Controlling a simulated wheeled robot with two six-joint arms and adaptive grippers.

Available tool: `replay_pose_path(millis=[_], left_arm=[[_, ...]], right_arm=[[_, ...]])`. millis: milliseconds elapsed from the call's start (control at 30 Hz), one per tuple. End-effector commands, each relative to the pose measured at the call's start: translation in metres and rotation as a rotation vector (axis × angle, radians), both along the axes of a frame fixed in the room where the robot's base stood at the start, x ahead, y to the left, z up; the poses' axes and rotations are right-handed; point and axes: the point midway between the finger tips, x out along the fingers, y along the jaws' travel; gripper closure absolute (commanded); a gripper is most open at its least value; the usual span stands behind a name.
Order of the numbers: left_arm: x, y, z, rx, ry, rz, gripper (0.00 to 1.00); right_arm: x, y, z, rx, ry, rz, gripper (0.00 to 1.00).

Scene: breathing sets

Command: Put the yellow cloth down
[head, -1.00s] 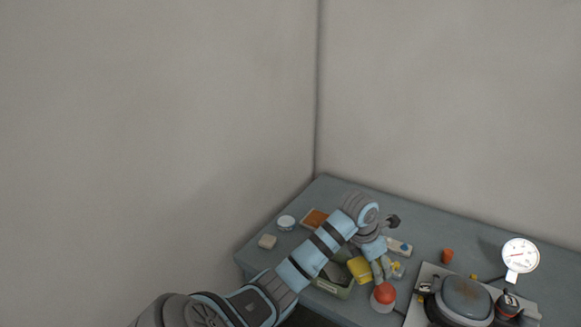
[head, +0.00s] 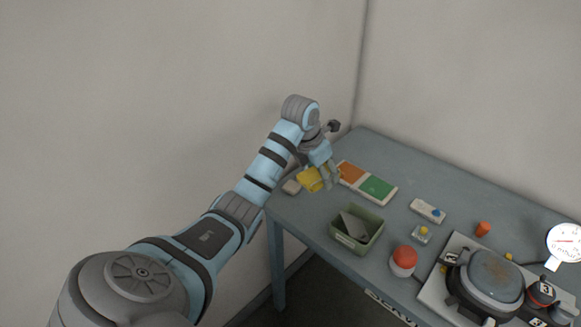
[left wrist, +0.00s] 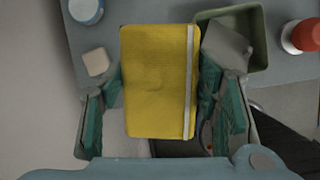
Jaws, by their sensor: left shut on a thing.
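The yellow cloth (head: 311,180) is a flat rectangle with a pale stripe along one side, seen large in the left wrist view (left wrist: 158,85). My left gripper (head: 329,175) is shut on it, with teal finger pads on both sides of it in the left wrist view. In the head view it hangs by the table's left end, beside the orange and green panels. The gap between cloth and table top is hard to judge. My right gripper is in neither view.
A green bin (head: 378,238) with a grey item (head: 353,226) stands right of the cloth. A pale block (head: 291,187) sits at the table's (head: 400,165) left end. A red-topped container (head: 404,258) and a round grey device (head: 492,276) are further right.

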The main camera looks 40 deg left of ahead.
Motion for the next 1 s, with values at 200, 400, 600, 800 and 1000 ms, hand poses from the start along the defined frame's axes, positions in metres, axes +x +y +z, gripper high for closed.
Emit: replay_pose_path(millis=[200,400,600,800,1000], left_arm=[[0.028,0.026,0.025,-0.051,-0.002,0.083,0.84],[0.026,0.030,0.046,-0.065,0.004,0.093,0.84],[0.026,0.030,0.041,-0.064,0.005,0.094,0.84],[0.024,0.031,-0.021,-0.063,0.010,0.094,0.84],[0.025,0.031,-0.091,-0.064,0.007,0.094,0.84]], right_arm=[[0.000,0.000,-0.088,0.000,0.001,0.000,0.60],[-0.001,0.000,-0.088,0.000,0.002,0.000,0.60],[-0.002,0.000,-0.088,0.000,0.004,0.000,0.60],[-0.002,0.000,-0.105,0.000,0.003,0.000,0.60],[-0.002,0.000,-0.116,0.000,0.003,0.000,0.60]])
